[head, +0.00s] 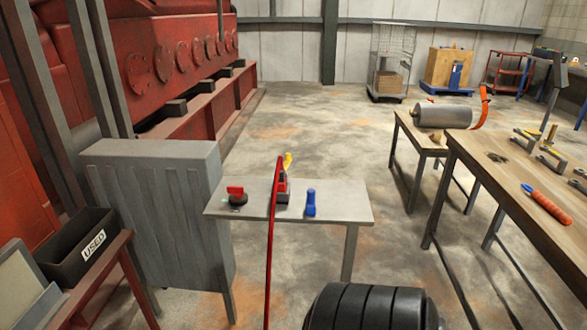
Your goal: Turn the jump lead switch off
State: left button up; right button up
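A small rotary switch with a red handle and a dark round base (238,200) stands on the left part of a small grey table (341,212). I take it for the jump lead switch. Its red handle lies roughly level across the top; I cannot read its on or off marking. To its right is a red and grey piece (282,188) with a yellow part behind it. A red lead (270,250) runs down from it over the table's front edge. A blue upright piece (310,203) stands further right. Neither gripper is in view.
A grey ribbed cabinet (160,205) stands close against the table's left. A black ribbed cylinder (365,308) fills the bottom centre, in front of the table. A wooden workbench (515,200) with tools is on the right. The floor behind the table is clear.

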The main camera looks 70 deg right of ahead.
aim_at(237, 192)
jog(key=z, duration=1.8)
